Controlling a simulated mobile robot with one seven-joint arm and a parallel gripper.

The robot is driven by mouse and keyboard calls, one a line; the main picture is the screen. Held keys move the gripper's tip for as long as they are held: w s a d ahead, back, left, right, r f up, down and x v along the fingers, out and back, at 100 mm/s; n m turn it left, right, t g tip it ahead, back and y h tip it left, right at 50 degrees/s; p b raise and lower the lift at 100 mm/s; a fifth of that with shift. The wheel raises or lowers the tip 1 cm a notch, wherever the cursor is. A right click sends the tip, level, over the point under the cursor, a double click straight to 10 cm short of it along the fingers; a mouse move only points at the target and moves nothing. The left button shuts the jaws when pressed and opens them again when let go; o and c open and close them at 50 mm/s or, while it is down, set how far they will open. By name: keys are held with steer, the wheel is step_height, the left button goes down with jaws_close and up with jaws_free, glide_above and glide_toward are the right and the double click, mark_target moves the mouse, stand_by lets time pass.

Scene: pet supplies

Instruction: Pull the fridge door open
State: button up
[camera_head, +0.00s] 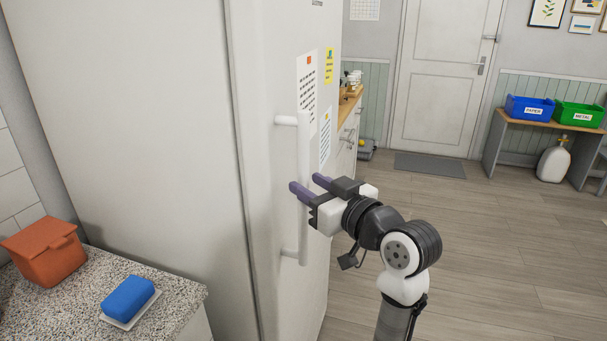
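The white fridge (150,120) fills the left and middle of the head view. Its door (265,60) faces right, looks closed, and carries notes and a yellow sticker. A long white upright handle (303,155) stands off the door on two mounts. My gripper (306,185) is at the lower middle of the handle. Its two purple fingers are apart, one on each side of the handle bar as seen here. I cannot tell whether either finger touches the bar.
A speckled counter (180,293) at lower left holds an orange bin (45,252) and a blue sponge (128,297) on a white dish. Wooden floor (480,230) is open to the right. A bench (545,120) with blue and green bins stands at far right.

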steer(key=shift+x, duration=1.4)
steer(key=shift+c, duration=0.5)
jaws_close()
